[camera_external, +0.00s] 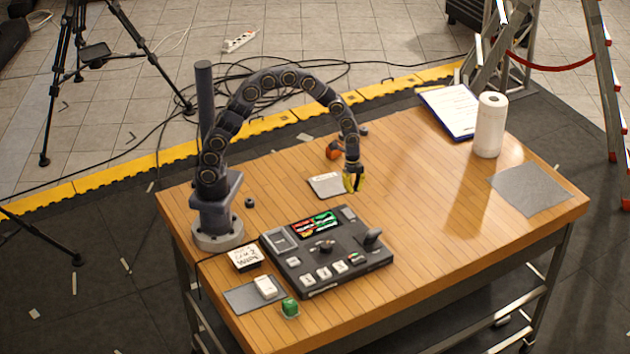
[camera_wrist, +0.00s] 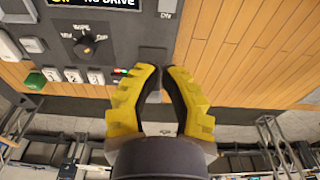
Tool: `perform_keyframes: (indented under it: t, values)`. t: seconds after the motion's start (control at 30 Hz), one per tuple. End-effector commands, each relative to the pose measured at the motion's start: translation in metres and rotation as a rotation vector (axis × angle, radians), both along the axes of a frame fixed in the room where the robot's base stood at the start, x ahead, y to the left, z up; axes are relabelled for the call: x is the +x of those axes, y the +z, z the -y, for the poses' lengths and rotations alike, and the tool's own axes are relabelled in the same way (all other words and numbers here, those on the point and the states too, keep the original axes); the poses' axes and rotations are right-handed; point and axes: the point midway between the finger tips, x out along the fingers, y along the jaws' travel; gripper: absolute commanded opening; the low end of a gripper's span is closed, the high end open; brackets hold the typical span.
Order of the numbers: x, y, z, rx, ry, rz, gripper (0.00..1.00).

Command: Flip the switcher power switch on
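The switcher (camera_external: 325,292) is a dark console on the wooden table. Its small power switch (camera_external: 348,214) is at the back right, beside the red and green screen (camera_external: 315,224). In the wrist view the switch (camera_wrist: 169,6) shows at the top edge, with an ON label under it. I cannot tell its position for sure. My gripper (camera_external: 353,186) has yellow-backed fingers and is above the table, behind and above the switcher's right part. In the wrist view its fingertips (camera_wrist: 162,71) are close together with nothing held between them.
A dark lever (camera_external: 373,237) stands up on the switcher's right side, and a round knob (camera_external: 325,246) is in its middle. A paper roll (camera_external: 490,125) stands at back right.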

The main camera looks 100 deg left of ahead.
Motion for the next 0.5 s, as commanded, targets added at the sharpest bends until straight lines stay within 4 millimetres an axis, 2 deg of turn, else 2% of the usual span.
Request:
perform_keyframes:
  t: [0.03, 0.2, 0.5]
  values:
    - [0.002, 0.011, 0.001, 0.001, -0.001, 0.004, 0.0]
    - [0.004, 0.032, 0.002, 0.001, 0.0, 0.001, 0.0]
    - [0.003, 0.039, 0.003, 0.0, 0.001, -0.001, 0.0]
